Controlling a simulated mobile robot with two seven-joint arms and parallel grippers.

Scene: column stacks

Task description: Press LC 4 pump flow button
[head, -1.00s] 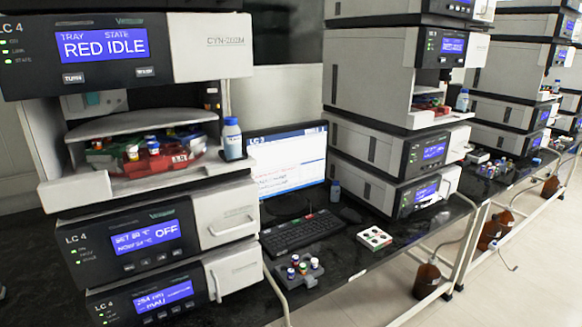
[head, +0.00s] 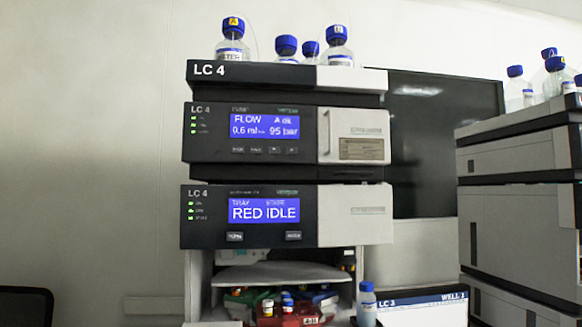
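The LC 4 stack stands in the middle of the head view. Its pump module (head: 255,153) is the upper one with a blue display (head: 264,126) reading FLOW 0.6 and 95 bar. A row of several small dark buttons (head: 264,150) sits just below that display; their labels are too small to read. Below the pump is the autosampler module (head: 335,215), with a display reading RED IDLE and two buttons under it. Neither of my grippers is in view.
Several blue-capped bottles (head: 287,47) stand on the LC 4 top tray (head: 284,72). A colored vial tray (head: 290,312) sits in the open bay below. Another stack (head: 515,205) stands at right, and an LC 3 monitor (head: 425,306) stands between them. A chair back (head: 25,303) is at lower left.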

